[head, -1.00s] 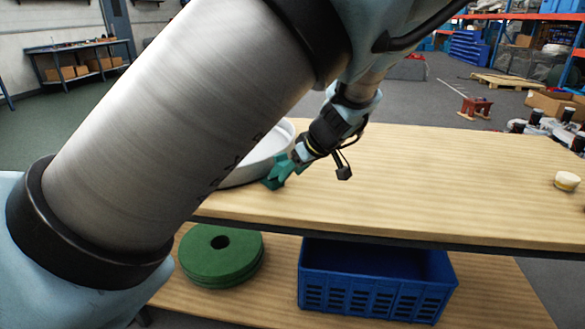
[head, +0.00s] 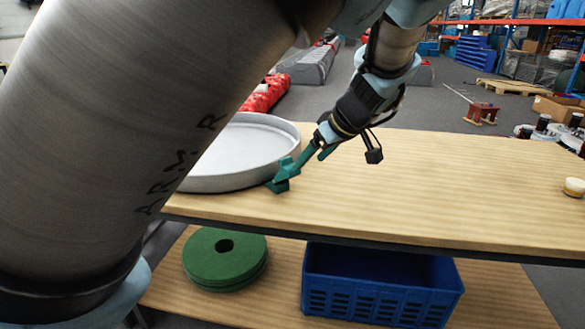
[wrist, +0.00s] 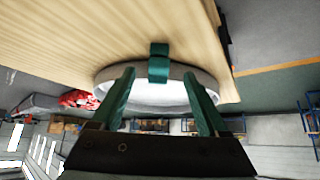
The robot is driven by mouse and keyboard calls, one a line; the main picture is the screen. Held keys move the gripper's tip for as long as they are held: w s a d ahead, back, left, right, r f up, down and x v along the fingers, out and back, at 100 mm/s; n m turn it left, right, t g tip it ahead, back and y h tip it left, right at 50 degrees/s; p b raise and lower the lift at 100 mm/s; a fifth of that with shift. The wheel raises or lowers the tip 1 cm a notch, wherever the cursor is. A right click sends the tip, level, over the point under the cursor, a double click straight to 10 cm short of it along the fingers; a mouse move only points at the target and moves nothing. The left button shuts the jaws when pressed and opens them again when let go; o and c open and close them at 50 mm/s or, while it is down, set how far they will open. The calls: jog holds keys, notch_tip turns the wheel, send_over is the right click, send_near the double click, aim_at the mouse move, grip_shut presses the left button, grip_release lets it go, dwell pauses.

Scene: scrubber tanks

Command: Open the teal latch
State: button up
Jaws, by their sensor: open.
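The teal latch (wrist: 159,62) sits at the near rim of a round, pale grey tank lid or pan (head: 240,150) on the table. It also shows in the head view (head: 280,184), low against the rim. My gripper (wrist: 159,74) has teal fingers, spread apart, with the latch between and just beyond their tips in the wrist view. In the head view my gripper (head: 304,161) comes down to the latch from the upper right. Its teal fingers overlap the latch there, so I cannot tell whether they touch it. My arm hides the left of the pan.
The wooden tabletop (head: 430,190) is clear to the right, except for a small cream-topped round item (head: 574,187). On the lower shelf are green discs (head: 224,262) and a blue crate (head: 380,285). Red objects (head: 265,92) lie beyond the table.

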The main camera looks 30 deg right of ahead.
jog(key=shift+v, duration=1.4)
jog(key=w+a+f+g+p, duration=0.25)
jog(key=w+a, duration=0.25)
jog(key=a, duration=0.5)
jog(key=w+a+f+g+p, duration=0.1)
jog(key=w+a+g, duration=0.2)
jog(key=w+a, duration=0.55)
jog(key=s+a+r+m+p, duration=0.1)
jog(key=s+a+r+p, duration=0.1)
jog(key=a, duration=1)
jog(key=s+a+r+m+h+p, duration=0.1)
jog(key=s+a, duration=0.4)
jog(key=a, duration=0.8)
jog(key=shift+s+a+r+m+p, duration=0.15)
jog(key=shift+s+r+m+p, duration=0.15)
jog(key=shift+r+p, duration=0.25)
